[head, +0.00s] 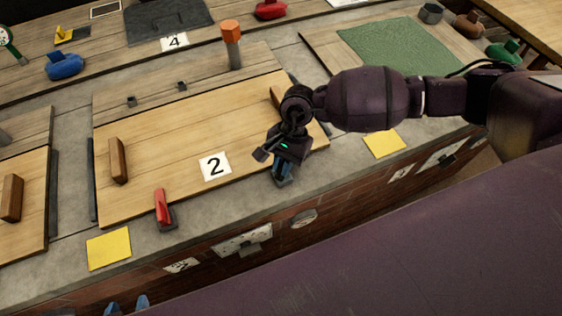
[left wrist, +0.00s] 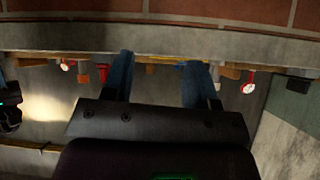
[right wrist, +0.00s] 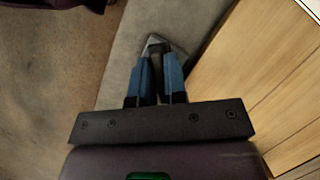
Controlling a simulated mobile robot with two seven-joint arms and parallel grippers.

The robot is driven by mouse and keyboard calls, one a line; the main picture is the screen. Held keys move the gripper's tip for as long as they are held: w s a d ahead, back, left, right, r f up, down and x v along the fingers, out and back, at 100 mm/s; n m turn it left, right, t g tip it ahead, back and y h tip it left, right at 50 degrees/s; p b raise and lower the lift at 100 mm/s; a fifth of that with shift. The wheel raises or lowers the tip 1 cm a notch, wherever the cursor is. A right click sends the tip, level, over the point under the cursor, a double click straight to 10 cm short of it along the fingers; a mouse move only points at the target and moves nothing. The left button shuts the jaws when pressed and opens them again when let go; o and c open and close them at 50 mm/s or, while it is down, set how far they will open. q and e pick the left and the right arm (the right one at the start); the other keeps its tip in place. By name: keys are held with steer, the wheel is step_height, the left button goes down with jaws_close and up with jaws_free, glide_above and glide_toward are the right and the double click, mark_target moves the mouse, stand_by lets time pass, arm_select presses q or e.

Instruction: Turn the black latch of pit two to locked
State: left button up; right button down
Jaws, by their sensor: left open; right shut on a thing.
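The pit two lid (head: 190,130) is a light wooden board with a white "2" card (head: 215,166). My right gripper (head: 283,172) reaches down at the lid's front right. It is shut on the black latch, which it mostly hides in the head view. In the right wrist view, my right gripper (right wrist: 156,80) has its blue fingers around the dark latch (right wrist: 155,48), on grey stone beside the wood. I cannot tell the latch's exact angle. A red latch (head: 162,207) stands at the lid's front left. My left gripper (head: 127,306) is low in front of the counter; it is open and empty in the left wrist view (left wrist: 160,80).
Yellow squares (head: 109,249) and (head: 384,143) lie on the grey counter edge. A wooden handle (head: 117,160) stands on the lid. An orange-topped post (head: 231,45) stands behind it. The brick front (head: 330,205) drops below the counter and carries small plates.

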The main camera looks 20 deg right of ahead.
steer(key=shift+f+n+g+h+b, duration=0.3)
steer(key=shift+n+b, duration=0.15)
steer(key=shift+n, duration=0.55)
steer(key=n+h+b, duration=0.1)
steer(key=n, duration=0.1)
steer(key=n+g+b, duration=0.1)
steer(key=n, duration=0.2)
steer(key=shift+h+b, duration=0.3)
steer(key=shift+h, duration=0.1)
steer(key=shift+a+r+n+h+b, duration=0.15)
steer(key=shift+n+h+b, duration=0.3)
steer(key=shift+n, duration=0.65)
arm_select(q)
steer(key=shift+g, duration=0.4)
steer(key=f, duration=0.4)
steer(key=shift+s+f, duration=0.3)
steer(key=shift+f, duration=0.1)
arm_select(e)
steer(key=shift+w+r+n, duration=0.1)
steer(key=shift+n, duration=0.5)
arm_select(q)
steer(key=shift+r+b, duration=0.15)
steer(key=shift+b, duration=0.15)
arm_select(e)
steer(key=shift+h, duration=0.25)
steer(key=shift+r, duration=0.1)
steer(key=c, duration=1.2)
jaws_free()
steer(key=shift+c, duration=0.2)
steer(key=shift+o, duration=0.4)
